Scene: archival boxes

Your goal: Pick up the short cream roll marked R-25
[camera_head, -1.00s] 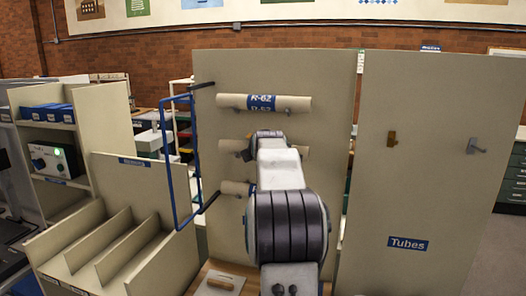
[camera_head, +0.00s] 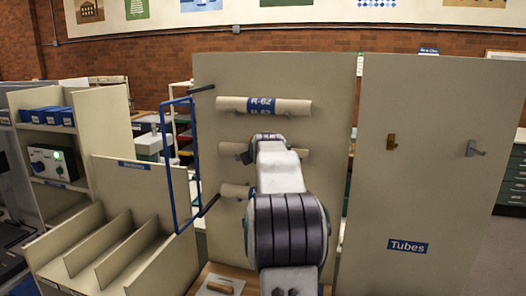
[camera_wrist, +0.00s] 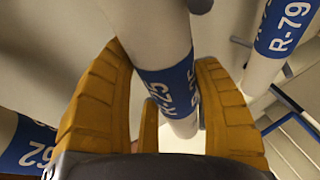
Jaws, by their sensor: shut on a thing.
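In the wrist view a cream roll with a blue label reading R-25 (camera_wrist: 150,30) runs between the two yellow fingers of my gripper (camera_wrist: 163,60). The fingers are shut on it, one on each side. In the head view the middle roll (camera_head: 231,149) on the upright beige panel (camera_head: 330,90) appears to be this one. My arm covers its middle, and my gripper's fingers are hidden there. The roll still lines up with its place on the panel; I cannot tell whether it is clear of its pegs.
A longer cream roll marked R-62 (camera_head: 290,106) hangs above; a lower roll (camera_head: 236,191) is partly hidden. In the wrist view the R-79 roll (camera_wrist: 262,70) is close on the right. A blue frame (camera_head: 167,170) stands left of the panel. The right panel (camera_head: 420,180) has bare hooks.

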